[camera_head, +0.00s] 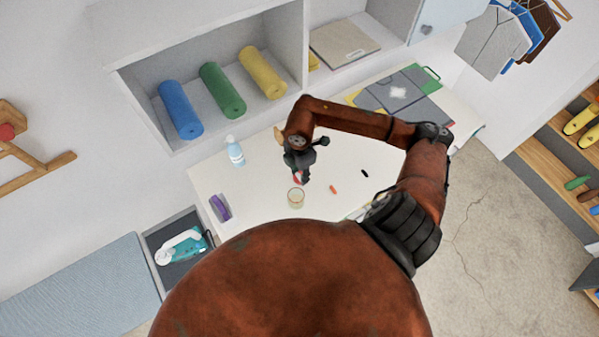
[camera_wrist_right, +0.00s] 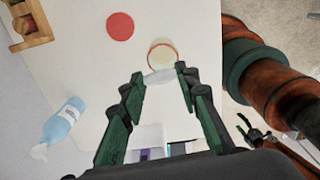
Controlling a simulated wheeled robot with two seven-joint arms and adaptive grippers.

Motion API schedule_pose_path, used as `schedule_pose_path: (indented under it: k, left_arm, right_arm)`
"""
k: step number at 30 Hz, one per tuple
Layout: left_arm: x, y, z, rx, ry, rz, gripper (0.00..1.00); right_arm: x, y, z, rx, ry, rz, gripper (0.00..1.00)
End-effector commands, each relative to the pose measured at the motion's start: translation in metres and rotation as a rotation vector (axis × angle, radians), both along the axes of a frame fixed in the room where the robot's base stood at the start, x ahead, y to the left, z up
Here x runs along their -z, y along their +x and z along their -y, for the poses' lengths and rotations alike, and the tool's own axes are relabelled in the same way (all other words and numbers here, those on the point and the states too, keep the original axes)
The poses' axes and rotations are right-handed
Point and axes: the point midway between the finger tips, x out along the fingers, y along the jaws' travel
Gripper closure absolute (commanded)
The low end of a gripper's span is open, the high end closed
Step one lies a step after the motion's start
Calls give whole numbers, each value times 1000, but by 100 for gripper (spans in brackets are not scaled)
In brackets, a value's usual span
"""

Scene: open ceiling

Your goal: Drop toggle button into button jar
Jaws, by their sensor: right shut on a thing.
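My right gripper (camera_head: 301,172) is over the white table and shows from above in the head view. In the right wrist view its fingertips (camera_wrist_right: 160,72) are closed on a small pale, whitish piece, which I take to be the toggle button (camera_wrist_right: 158,76). The button jar (camera_head: 296,197) is a clear glass jar standing on the table close by the gripper. In the right wrist view the jar (camera_wrist_right: 162,53) shows just beyond the fingertips and the held piece partly covers it. What seems to be my left gripper (camera_wrist_right: 252,130) shows small at lower right there.
A flat red disc (camera_wrist_right: 120,26) lies beside the jar. An orange piece (camera_head: 333,189) and a black piece (camera_head: 364,173) lie to the jar's right. A blue bottle (camera_head: 235,150) and a purple object (camera_head: 220,207) stand at left. Rolled mats (camera_head: 222,90) fill the shelf behind.

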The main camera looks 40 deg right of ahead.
Motion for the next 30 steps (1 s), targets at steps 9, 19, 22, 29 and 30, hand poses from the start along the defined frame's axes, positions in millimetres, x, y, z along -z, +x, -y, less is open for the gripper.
schedule_pose_path:
  k: [9, 19, 22, 29, 30]
  left_arm:
    - [24, -1, 0, 0, 0, -1, 37]
    - [34, -1, 0, 0, 0, -2, 37]
    - [34, -1, 0, 0, 0, -2, 37]
    - [34, -2, 0, 0, 0, -3, 37]
    - [34, -2, 0, 0, 0, -3, 37]
  right_arm:
    - [37, -1, 0, -2, 0, -2, 80]
    - [55, 0, 0, -4, 0, -1, 80]
    - [54, 0, 0, -4, 0, -1, 80]
    - [54, 0, 0, -4, 0, -1, 60]
    - [54, 0, 0, -4, 0, -1, 57]
